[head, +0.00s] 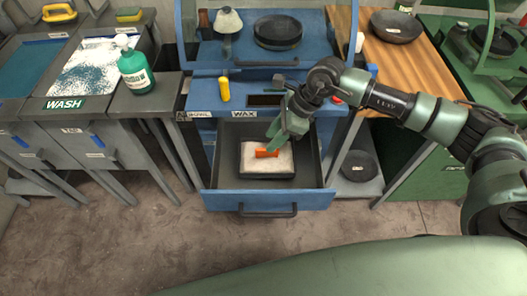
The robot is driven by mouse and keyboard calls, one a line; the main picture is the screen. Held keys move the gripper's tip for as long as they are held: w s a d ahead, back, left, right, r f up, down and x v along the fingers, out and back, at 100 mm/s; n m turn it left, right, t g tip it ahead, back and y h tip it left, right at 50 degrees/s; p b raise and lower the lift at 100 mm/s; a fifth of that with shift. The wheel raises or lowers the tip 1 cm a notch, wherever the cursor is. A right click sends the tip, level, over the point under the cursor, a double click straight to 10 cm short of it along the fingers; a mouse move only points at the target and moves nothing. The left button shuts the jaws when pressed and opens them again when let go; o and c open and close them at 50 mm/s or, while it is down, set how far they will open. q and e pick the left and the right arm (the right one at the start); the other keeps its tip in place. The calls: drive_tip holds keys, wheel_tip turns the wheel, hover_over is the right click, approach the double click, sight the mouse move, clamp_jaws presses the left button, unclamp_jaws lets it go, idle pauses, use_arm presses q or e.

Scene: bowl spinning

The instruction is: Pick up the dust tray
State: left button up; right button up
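The dust tray (267,176) is a dark, square, shallow tray holding white material. It sits inside the pulled-out drawer (204,178) of the blue bench, under the WAX label. An orange block-like piece (266,153) lies on or in the white material. My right gripper (275,143) reaches in from the right and points down over the tray, right at the orange piece. Its fingers overlap the orange piece in the view, so I cannot tell whether they are open or touching it. My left gripper is not in view.
The blue bench (207,84) carries a dark round bowl (278,32) behind a clear guard. A yellow-handled tool (224,90) is above the drawer. A green bottle (135,70) stands left near the WASH station. A wooden-topped table (410,72) with another bowl (396,25) stands right. Floor in front is clear.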

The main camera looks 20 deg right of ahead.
sight(267, 155)
drive_tip(key=shift+w+d+f+h, duration=0.1)
drive_tip(key=shift+d+f+h, duration=0.1)
drive_tip(key=shift+d, duration=0.25)
drive_tip(key=shift+w+d+f+h, duration=0.1)
drive_tip(key=shift+d+h, duration=0.1)
drive_tip(key=shift+d, duration=0.25)
drive_tip(key=shift+f, duration=0.25)
drive_tip(key=x, duration=0.2)
drive_tip(key=p+x, duration=0.1)
drive_tip(key=x, duration=0.1)
drive_tip(key=p+x, duration=0.1)
drive_tip(key=x, duration=0.1)
drive_tip(key=shift+w+a, duration=0.1)
drive_tip(key=shift+a, duration=0.25)
drive_tip(key=shift+a+f, duration=0.1)
drive_tip(key=shift+f, duration=0.2)
drive_tip(key=c, duration=0.7)
clamp_jaws()
drive_tip(key=shift+w, duration=0.1)
